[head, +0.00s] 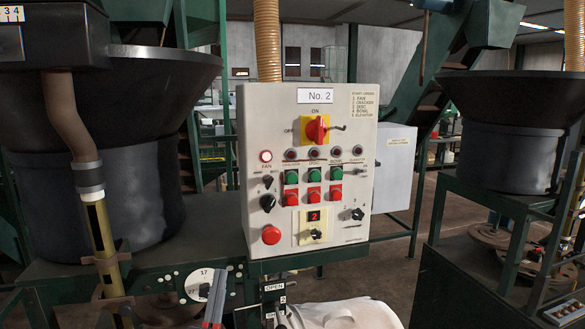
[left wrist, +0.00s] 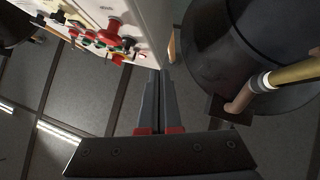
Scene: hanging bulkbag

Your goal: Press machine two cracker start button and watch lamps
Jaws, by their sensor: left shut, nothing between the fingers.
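The No. 2 control panel (head: 255,120) stands upright in the middle of the head view. The cracker lamp (head: 291,154) and the other lamps in that row look dark. The green cracker start button (head: 291,176) is leftmost in the green row, above a red button (head: 292,197). My left gripper (head: 218,278) is low in the head view, below and left of the panel, apart from the buttons. In the left wrist view its fingers (left wrist: 158,75) are shut together and empty, with the panel buttons (left wrist: 108,38) at upper left. My right gripper is out of view.
A red-handled switch on a yellow plate (head: 315,130) and a red round button (head: 271,235) are on the panel. A dark hopper (head: 130,190) stands close at left, another (head: 515,130) at right. A white bag (head: 345,315) lies below the panel.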

